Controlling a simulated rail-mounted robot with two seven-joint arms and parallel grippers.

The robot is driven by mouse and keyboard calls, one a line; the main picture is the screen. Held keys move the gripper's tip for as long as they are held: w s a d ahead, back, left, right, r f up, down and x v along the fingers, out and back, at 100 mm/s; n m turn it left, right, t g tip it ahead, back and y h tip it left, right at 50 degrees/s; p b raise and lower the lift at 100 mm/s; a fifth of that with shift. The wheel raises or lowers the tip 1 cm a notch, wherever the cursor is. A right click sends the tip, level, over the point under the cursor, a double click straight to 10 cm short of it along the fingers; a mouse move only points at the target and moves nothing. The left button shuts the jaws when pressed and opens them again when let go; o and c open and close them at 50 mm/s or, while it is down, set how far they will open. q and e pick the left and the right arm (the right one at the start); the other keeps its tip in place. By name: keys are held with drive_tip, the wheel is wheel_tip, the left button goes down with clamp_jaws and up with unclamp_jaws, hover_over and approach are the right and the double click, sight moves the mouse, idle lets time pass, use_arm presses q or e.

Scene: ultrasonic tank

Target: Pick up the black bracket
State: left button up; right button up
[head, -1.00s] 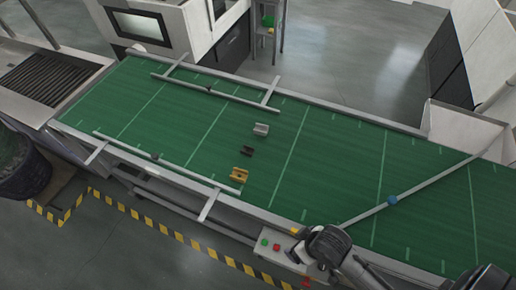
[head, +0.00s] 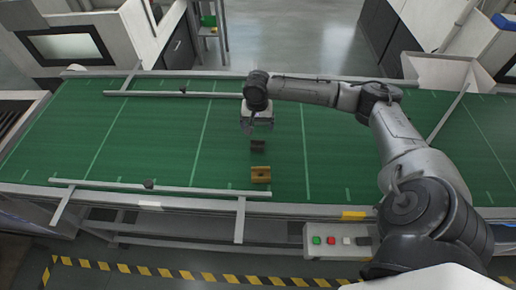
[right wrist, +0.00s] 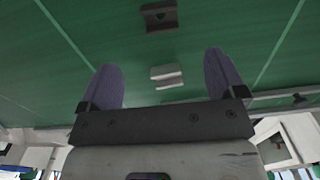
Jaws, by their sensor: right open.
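The black bracket (head: 258,145) lies on the green belt, just nearer to me than my right gripper (head: 258,127). It also shows at the top of the right wrist view (right wrist: 159,16), beyond the fingertips and apart from them. My right gripper (right wrist: 160,62) is open and empty, pointing down above the belt. A silver bracket (right wrist: 166,77) shows between its fingers in the right wrist view, on the belt below; in the head view the gripper hides it. My left gripper is in neither view.
A yellow-brown bracket (head: 261,174) lies on the green belt (head: 340,150), nearer to me than the black one. Grey guide rails (head: 150,187) run along both belt edges at left. A button box (head: 335,241) is at the near edge. The belt left of the brackets is clear.

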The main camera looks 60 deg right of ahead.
hover_over(257, 145)
drive_tip(key=a, duration=0.1)
drive_tip(key=f, duration=0.7)
drive_tip(key=shift+s+a+f, duration=0.1)
drive_tip(key=shift+s+f, duration=0.05)
drive_tip(key=shift+s, duration=0.15)
drive_tip(key=shift+f, duration=2.6)
drive_tip(key=shift+d, duration=0.2)
drive_tip(key=shift+c, duration=0.3)
drive_tip(key=c, duration=1.1)
